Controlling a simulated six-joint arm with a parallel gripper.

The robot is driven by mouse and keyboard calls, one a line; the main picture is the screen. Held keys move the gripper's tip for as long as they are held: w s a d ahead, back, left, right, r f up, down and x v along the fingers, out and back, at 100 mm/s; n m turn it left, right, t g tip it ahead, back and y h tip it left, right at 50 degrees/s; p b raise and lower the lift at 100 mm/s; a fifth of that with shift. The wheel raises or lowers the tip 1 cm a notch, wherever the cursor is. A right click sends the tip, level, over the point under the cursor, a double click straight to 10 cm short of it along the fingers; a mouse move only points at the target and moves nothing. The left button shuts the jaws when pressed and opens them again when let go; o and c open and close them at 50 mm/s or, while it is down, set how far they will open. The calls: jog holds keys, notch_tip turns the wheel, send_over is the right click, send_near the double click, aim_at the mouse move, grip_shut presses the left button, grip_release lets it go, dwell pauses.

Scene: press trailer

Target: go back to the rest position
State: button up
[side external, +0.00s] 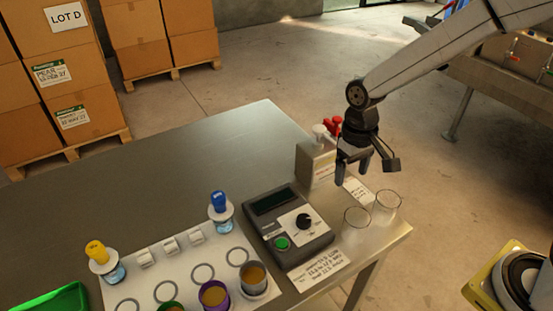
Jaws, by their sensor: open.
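My gripper (366,168) hangs from the arm at the right, above the back right part of the metal table (150,175). Its fingers are apart and nothing shows between them. It is above and behind two clear glasses, one (356,225) nearer and one (387,204) farther right.
A black device (287,228) with a dial and green button stands left of the glasses. A white board (190,262) holds blue- and yellow-topped bottles and several cups. A green tray (55,300) is at front left. The table's back left is clear.

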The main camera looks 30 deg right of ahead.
jog(key=shift+s+d+t, duration=0.85)
jog(key=shift+s+d, duration=1.05)
jog(key=shift+s, duration=0.2)
jog(key=shift+s+d+t, duration=0.85)
jog(key=shift+s+d, duration=1)
jog(key=shift+s, duration=0.25)
